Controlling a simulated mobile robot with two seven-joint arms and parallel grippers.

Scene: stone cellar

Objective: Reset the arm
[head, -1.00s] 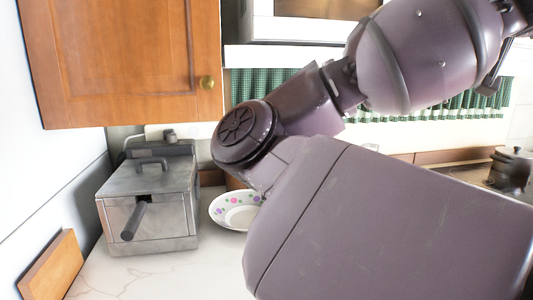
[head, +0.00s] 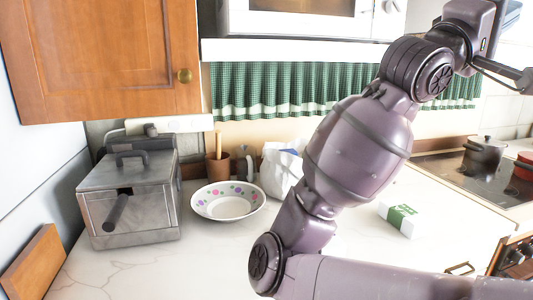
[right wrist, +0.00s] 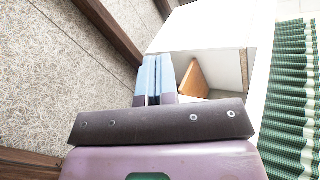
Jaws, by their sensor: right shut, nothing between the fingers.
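My right arm (head: 357,150) rises across the right half of the head view, from the lower edge up to the top right corner. In the right wrist view, my right gripper (right wrist: 157,78) shows its two blue fingers side by side, closed together with nothing between them. It is raised well clear of the counter. Beyond the fingers are a pale box-like surface and a brown wooden panel. My left gripper is not in the head view.
On the marble counter (head: 150,270) stand a metal fryer (head: 130,195), a dotted bowl (head: 228,201), a white bag (head: 281,170) and a green-white box (head: 400,218). A pot (head: 484,155) is on the hob. A wooden cabinet (head: 95,60) and a microwave (head: 310,18) hang above.

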